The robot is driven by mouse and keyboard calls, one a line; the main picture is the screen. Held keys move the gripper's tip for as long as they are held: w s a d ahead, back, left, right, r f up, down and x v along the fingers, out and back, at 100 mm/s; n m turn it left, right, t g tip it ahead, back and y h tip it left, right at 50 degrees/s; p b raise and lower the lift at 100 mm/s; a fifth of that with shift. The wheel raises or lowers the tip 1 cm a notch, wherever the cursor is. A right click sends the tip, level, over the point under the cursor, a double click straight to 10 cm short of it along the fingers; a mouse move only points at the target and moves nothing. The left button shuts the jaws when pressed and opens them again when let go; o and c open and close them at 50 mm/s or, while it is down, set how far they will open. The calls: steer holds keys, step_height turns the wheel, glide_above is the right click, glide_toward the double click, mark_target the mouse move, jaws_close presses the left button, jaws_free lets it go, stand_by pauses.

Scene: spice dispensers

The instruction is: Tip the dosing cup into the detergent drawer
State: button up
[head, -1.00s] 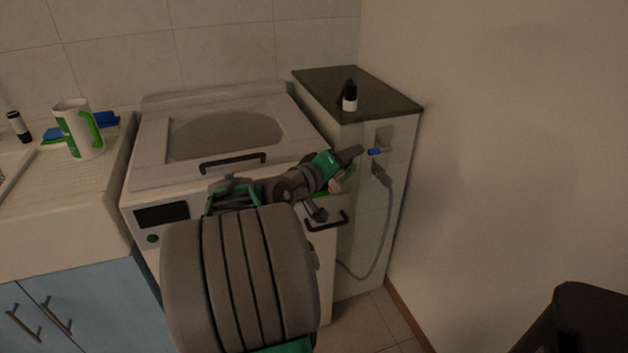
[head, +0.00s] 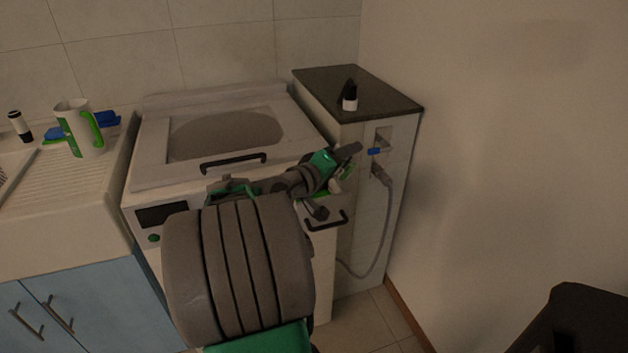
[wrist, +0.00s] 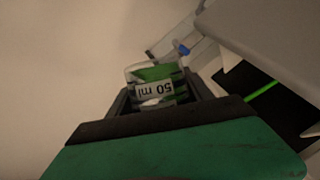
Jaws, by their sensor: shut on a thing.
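The dosing cup (wrist: 155,82) is clear with green bands and a "50 ml" label that reads upside down in the wrist view. My gripper (wrist: 157,98) is shut on it; in the head view my gripper (head: 343,172) is small and partly hidden by my own arm. The detergent drawer (head: 335,208) is pulled out at the washer's upper right front, with a dark handle and a green strip. In the wrist view the drawer's dark opening (wrist: 262,98) lies right of the cup. How far the cup is tilted is hard to tell.
The washing machine (head: 150,172) stands behind my arm. A small bottle (head: 350,98) stands on top. A white-green jug (head: 80,130) stands left.

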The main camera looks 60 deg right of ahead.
steer(key=shift+w+r+n+h+p, duration=0.15)
steer(key=shift+r+n+h+p, duration=0.25)
steer(key=shift+n+p, duration=0.4)
stand_by(0.9)
steer(key=shift+w+f+n+g, duration=0.4)
steer(key=shift+w+n, duration=0.3)
steer(key=shift+n, duration=0.2)
stand_by(0.5)
steer(key=shift+w+r+n+h+p, duration=0.2)
steer(key=shift+r+n+p, duration=0.05)
steer(key=shift+n+p, duration=0.3)
steer(key=shift+w+r+n+h+p, duration=0.2)
steer(key=shift+n+p, duration=0.25)
steer(key=shift+n, duration=0.2)
stand_by(0.8)
